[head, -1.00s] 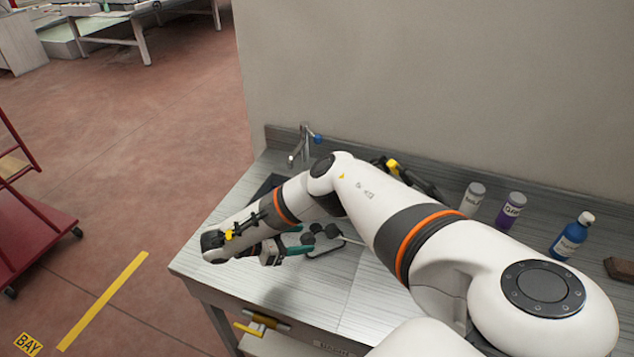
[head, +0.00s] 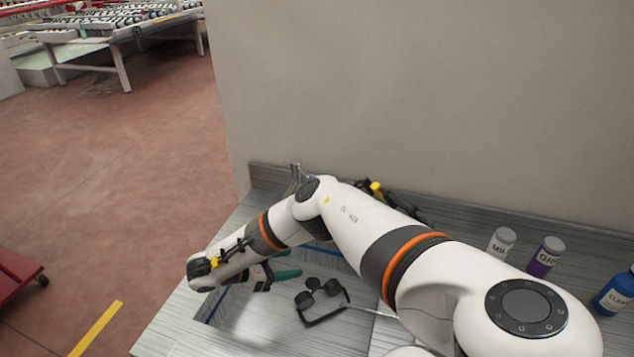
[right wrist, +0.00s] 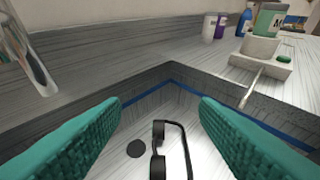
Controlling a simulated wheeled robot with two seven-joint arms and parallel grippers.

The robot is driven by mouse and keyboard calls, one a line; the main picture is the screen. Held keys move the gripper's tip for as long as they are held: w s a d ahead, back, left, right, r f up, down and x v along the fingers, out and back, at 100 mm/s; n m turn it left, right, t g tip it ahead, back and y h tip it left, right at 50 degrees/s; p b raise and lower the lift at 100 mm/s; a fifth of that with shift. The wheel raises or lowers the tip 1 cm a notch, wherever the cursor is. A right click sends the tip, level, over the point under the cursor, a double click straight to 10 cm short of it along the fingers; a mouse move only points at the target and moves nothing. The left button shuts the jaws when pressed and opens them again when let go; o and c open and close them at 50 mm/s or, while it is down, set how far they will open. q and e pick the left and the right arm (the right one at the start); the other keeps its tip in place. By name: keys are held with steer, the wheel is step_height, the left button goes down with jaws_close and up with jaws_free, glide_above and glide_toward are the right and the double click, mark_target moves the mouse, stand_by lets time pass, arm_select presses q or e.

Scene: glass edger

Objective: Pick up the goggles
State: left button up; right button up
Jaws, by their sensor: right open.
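The black goggles (head: 332,288) lie on the floor of the sink basin in the head view, dark lenses and thin frame showing. They also show in the right wrist view (right wrist: 158,169), low and central, between and beyond the fingers. My right gripper (head: 285,273) has teal fingers and is open and empty. In the head view it sits to the upper left of the goggles, apart from them. In the right wrist view its fingers (right wrist: 160,135) are spread wide at both sides. My left gripper is not in view.
A dark round drain (right wrist: 135,148) lies beside the goggles. A white bottle (head: 500,243), a purple bottle (head: 545,257) and a blue bottle (head: 616,293) stand on the counter at right.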

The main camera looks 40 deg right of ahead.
steer(key=b, duration=1.4)
glide_toward(312, 294)
steer(key=d+f, duration=0.2)
steer(key=shift+d, duration=0.4)
steer(key=shift+w+f+b, duration=0.1)
steer(key=shift+f+b, duration=0.1)
steer(key=shift+b, duration=0.15)
steer(key=shift+s+d+f, duration=0.25)
steer(key=shift+d, duration=0.2)
steer(key=x, duration=0.6)
steer(key=shift+d, duration=0.25)
steer(key=c, duration=1.1)
